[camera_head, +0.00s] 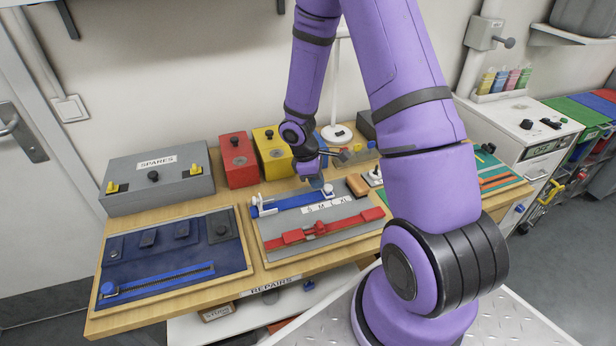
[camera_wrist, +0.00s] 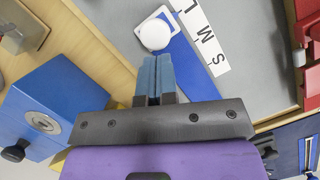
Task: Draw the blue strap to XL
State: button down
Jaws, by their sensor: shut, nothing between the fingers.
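The blue strap (camera_head: 295,201) lies along the back of a grey board, with a white end piece at its left. A round white tab (camera_head: 328,188) sits at its right end; the tab (camera_wrist: 155,33) and strap (camera_wrist: 192,66) also show in the wrist view. A white size label (camera_head: 328,204) lies in front; the wrist view shows S, M and L on its strip (camera_wrist: 203,40). The tab looks roughly level with L. My gripper (camera_head: 318,184) is shut and empty, pointing down just beside the tab. Its fingertips (camera_wrist: 157,66) almost overlap the tab's edge; I cannot tell whether they touch.
A red strap (camera_head: 320,228) lies at the board's front. Red (camera_head: 238,160) and yellow (camera_head: 270,150) boxes and a grey spares box (camera_head: 160,180) stand behind. A blue box (camera_wrist: 55,105) is close to my gripper. A navy board (camera_head: 175,260) lies left.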

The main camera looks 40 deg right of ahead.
jog(key=shift+s+d, duration=0.1)
jog(key=shift+d, duration=0.1)
jog(key=d, duration=0.1)
jog(key=s+d, duration=0.1)
jog(key=d, duration=0.1)
jog(key=shift+d, duration=0.1)
dwell(0.4)
